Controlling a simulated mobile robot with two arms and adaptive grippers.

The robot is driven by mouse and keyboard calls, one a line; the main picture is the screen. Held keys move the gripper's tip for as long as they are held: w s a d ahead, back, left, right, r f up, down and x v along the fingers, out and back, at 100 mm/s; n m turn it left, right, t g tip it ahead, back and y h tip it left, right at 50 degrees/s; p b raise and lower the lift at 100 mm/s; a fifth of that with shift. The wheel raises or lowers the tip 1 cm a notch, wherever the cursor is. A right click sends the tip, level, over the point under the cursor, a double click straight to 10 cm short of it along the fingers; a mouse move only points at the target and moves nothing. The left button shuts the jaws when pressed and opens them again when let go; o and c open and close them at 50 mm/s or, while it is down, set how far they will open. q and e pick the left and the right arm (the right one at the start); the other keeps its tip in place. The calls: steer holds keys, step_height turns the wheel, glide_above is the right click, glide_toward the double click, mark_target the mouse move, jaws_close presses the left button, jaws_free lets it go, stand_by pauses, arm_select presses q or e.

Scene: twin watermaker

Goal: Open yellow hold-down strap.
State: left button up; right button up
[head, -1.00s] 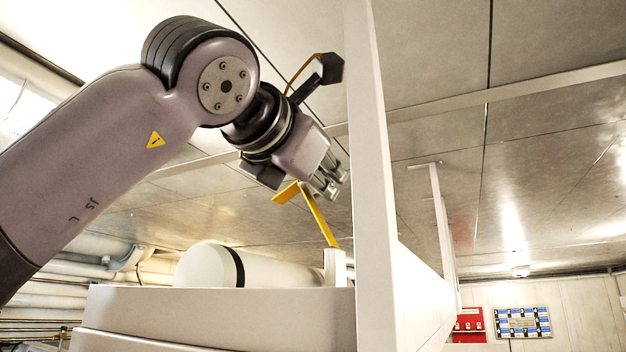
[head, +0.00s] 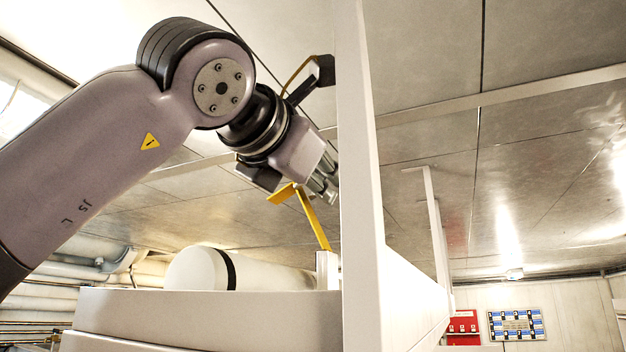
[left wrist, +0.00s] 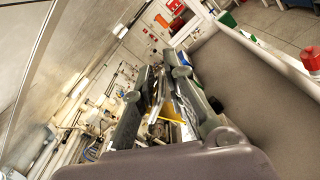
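The yellow hold-down strap (head: 314,220) stands raised and tilted in the head view, its foot at a small white post beside the white cylinder (head: 240,270). Its bent upper end points left, clear of the cylinder. My left gripper (head: 326,184) is just above and right of the strap's upper end. In the left wrist view a yellow piece of the strap (left wrist: 172,122) shows low between the fingers of my left gripper (left wrist: 164,82). The fingers are apart and do not appear to grip it. Whether they touch the strap cannot be told. My right gripper is not in view.
A tall white frame post (head: 362,180) stands just right of my left gripper and hides part of the space behind it. The white housing (head: 210,318) lies under the cylinder. A red panel (head: 463,327) and a label board (head: 516,324) are on the far wall.

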arm_select(q)
steer(key=o, duration=0.4)
steer(key=shift+s+d+f, duration=0.25)
steer(key=shift+s+d, duration=0.2)
steer(key=shift+d, duration=0.35)
steer(key=shift+c, duration=0.2)
steer(key=shift+w+a+r, duration=0.1)
steer(key=shift+w+a, duration=0.2)
steer(key=shift+a, duration=0.15)
steer(key=shift+s+a, duration=0.15)
steer(key=shift+s, duration=0.3)
steer(key=v, duration=1.1)
steer(key=shift+w+a, duration=0.1)
steer(key=shift+a, duration=0.05)
steer(key=shift+c, duration=0.4)
